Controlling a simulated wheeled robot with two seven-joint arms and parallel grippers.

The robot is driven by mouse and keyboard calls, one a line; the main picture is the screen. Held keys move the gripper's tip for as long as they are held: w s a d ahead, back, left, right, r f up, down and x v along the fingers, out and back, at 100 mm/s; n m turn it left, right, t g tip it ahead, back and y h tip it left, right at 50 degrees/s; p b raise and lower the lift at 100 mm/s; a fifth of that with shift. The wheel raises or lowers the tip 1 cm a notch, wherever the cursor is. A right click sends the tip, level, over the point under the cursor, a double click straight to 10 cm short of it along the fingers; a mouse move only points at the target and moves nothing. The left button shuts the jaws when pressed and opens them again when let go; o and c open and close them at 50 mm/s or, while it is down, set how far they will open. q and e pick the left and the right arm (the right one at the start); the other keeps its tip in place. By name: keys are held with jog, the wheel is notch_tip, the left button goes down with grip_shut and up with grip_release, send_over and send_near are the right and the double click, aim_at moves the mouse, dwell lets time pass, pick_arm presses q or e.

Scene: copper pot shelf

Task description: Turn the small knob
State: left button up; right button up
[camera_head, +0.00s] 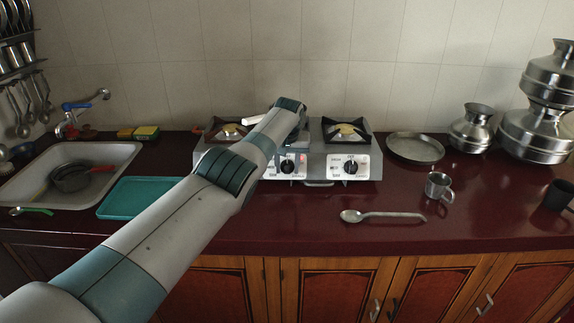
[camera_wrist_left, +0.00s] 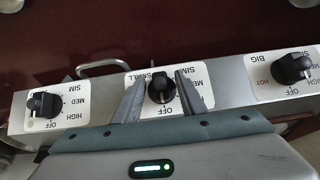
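The small knob (camera_wrist_left: 161,88) is black, on a white plate marked SMALL in the middle of the stove front; its pointer is near OFF. It also shows in the head view (camera_head: 287,167), just right of my left arm. My left gripper (camera_wrist_left: 160,82) is open, with one grey finger on each side of the small knob. Gaps show between the fingers and the knob, so it is not gripped. In the head view my left arm reaches over the counter to the stove and hides its own fingers. My right gripper is not in view.
Other knobs flank it: the BIG knob (camera_wrist_left: 291,68) and another knob (camera_wrist_left: 43,103) with SIM marks. A metal handle (camera_head: 318,184) sits on the stove front. A spoon (camera_head: 382,216), a steel mug (camera_head: 438,187) and a teal tray (camera_head: 140,197) lie on the counter.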

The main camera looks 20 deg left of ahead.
aim_at(287, 165)
pick_arm(q)
jog(key=shift+r, duration=0.15)
